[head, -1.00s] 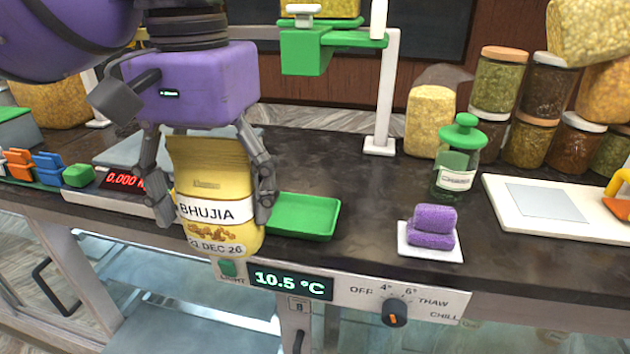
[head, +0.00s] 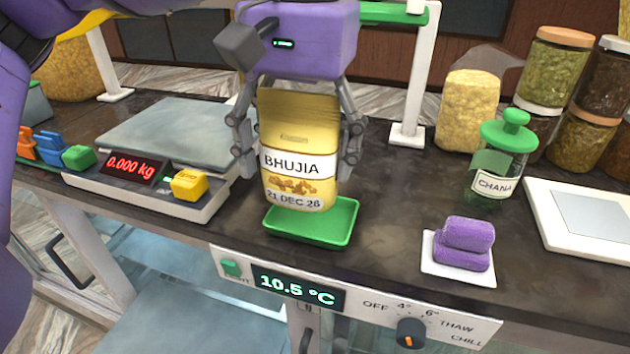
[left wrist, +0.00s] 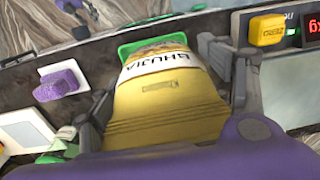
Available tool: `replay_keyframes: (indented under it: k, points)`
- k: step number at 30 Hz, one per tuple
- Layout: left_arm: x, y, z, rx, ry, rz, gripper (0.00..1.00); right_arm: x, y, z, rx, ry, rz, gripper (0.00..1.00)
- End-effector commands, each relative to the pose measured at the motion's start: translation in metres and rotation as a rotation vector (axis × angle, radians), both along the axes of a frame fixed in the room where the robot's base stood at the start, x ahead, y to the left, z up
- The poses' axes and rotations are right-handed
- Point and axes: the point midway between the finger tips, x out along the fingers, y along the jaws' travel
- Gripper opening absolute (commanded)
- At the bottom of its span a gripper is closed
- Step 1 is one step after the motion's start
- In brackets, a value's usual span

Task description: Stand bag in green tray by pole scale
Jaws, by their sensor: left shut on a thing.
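The yellow bag (head: 298,150) has a white BHUJIA label and hangs upright in my left gripper (head: 297,160). The gripper's fingers are shut on the bag's two sides. The green tray (head: 340,228) lies on the dark counter, and the bag's bottom is over it in the head view. I cannot tell whether the bag touches the tray floor. In the left wrist view the bag (left wrist: 165,100) fills the middle and hides most of the green tray (left wrist: 127,48). The pole scale's white post (head: 412,100) stands behind and to the right of the tray. My right gripper is not in view.
A flat scale (head: 190,135) reading 0.000 kg, with a yellow button, stands left of the tray. A white dish with purple sponges (head: 466,240) and a green-lidded CHANA jar (head: 497,160) stand to the right. The counter's front edge runs just before the tray.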

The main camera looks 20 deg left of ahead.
Motion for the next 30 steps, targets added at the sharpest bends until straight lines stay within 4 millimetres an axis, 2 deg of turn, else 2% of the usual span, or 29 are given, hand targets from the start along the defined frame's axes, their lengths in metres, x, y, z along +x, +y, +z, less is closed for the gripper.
replay_keyframes:
  k: [3,10,16,27,28,30]
  points:
    - [0.008,-0.005,-0.011,0.000,0.000,0.000,0.36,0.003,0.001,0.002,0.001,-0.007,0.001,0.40]
    - [0.017,-0.011,-0.024,0.001,0.000,0.000,0.35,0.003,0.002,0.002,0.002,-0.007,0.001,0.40]
    - [0.018,-0.011,-0.053,0.000,-0.001,0.000,0.35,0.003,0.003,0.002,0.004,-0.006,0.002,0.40]
    - [0.018,-0.011,-0.058,0.000,-0.002,0.000,0.35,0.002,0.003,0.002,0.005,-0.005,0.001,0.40]
    - [0.018,-0.011,-0.059,0.000,-0.002,0.000,0.74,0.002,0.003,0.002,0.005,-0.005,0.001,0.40]
    - [0.018,-0.011,-0.058,0.000,-0.002,0.000,0.83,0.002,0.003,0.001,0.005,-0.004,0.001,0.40]
